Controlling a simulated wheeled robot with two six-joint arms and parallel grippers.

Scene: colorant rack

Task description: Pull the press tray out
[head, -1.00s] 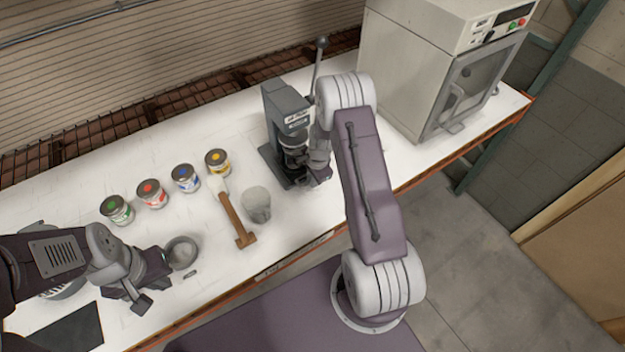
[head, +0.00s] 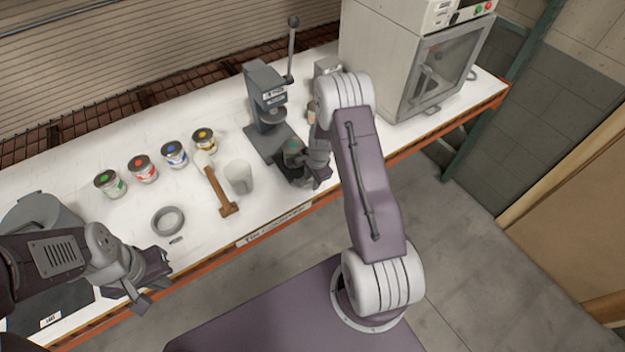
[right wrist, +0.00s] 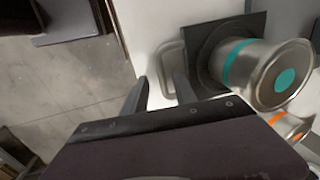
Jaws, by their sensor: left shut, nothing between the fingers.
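The grey press (head: 268,100) with its upright lever stands at the table's middle. Its dark press tray (head: 290,177) lies out in front of it and carries a can with a teal lid (head: 293,146). In the right wrist view the dark tray plate (right wrist: 203,62), its pale loop handle (right wrist: 163,66) and the teal-banded can (right wrist: 262,72) show. My right gripper (right wrist: 161,88) is open, its fingers apart on either side of the handle bar. In the head view it (head: 322,176) is partly hidden by my arm. My left gripper (head: 150,284) is shut and empty over the front left edge.
Several paint cans (head: 143,169) stand in a row at left. A brush-like tool (head: 218,188), a clear cup (head: 239,177) and a grey ring-shaped dish (head: 168,220) lie nearer. A large oven-like box (head: 390,60) stands at right. An orange-banded can (right wrist: 288,126) is beside the tray.

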